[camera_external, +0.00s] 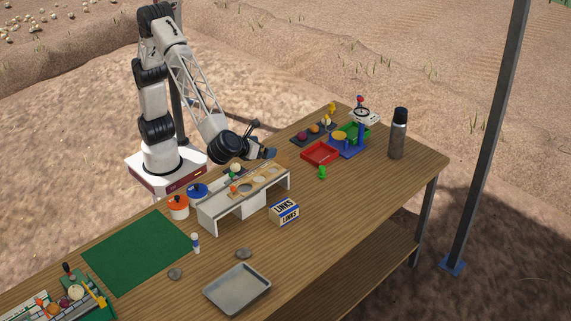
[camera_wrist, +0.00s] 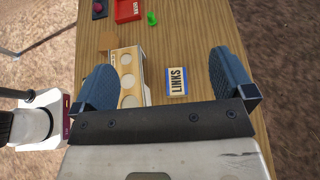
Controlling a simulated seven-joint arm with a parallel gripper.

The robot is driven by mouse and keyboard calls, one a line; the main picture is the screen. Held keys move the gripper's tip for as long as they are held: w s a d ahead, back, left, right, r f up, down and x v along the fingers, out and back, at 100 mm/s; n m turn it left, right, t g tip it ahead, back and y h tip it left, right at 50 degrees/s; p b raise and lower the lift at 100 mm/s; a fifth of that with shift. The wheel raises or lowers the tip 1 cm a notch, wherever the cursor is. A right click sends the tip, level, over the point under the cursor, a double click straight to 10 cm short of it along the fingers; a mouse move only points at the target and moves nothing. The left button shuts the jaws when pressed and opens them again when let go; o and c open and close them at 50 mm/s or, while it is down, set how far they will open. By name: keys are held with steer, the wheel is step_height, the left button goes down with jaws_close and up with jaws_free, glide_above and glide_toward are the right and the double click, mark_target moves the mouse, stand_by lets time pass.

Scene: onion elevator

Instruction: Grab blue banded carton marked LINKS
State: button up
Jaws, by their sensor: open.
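The blue banded carton marked LINKS (camera_external: 284,211) is a small white box with blue bands and black lettering. It stands on the wooden table in front of the white stand. In the wrist view the carton (camera_wrist: 177,82) shows from above, between my two fingers and some way below them. My gripper (camera_wrist: 165,80) is open and empty, with its blue fingers spread wide. In the external view my gripper (camera_external: 268,153) is above the table, behind the white stand and up from the carton, not touching it.
The white stand (camera_external: 222,215) with round holes is close beside the carton. A red tray (camera_external: 320,153), a green figure (camera_external: 322,172) and a dark flask (camera_external: 398,134) are farther right. A metal tray (camera_external: 237,290) lies at the front. Bare table surrounds the carton's front and right.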

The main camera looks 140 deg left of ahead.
steer(key=w, duration=0.2)
glide_toward(279, 209)
steer(key=shift+a+f+m+y, duration=0.2)
steer(key=shift+a+f, duration=0.2)
steer(key=shift+a, duration=0.2)
steer(key=shift+a+f+m+y, duration=0.1)
steer(key=shift+a+f+m, duration=0.1)
steer(key=shift+a+f, duration=0.35)
steer(key=shift+a+r, duration=0.1)
steer(key=shift+r, duration=0.1)
steer(key=shift+x, duration=1.3)
steer(key=shift+x, duration=2.55)
steer(key=shift+w, duration=0.1)
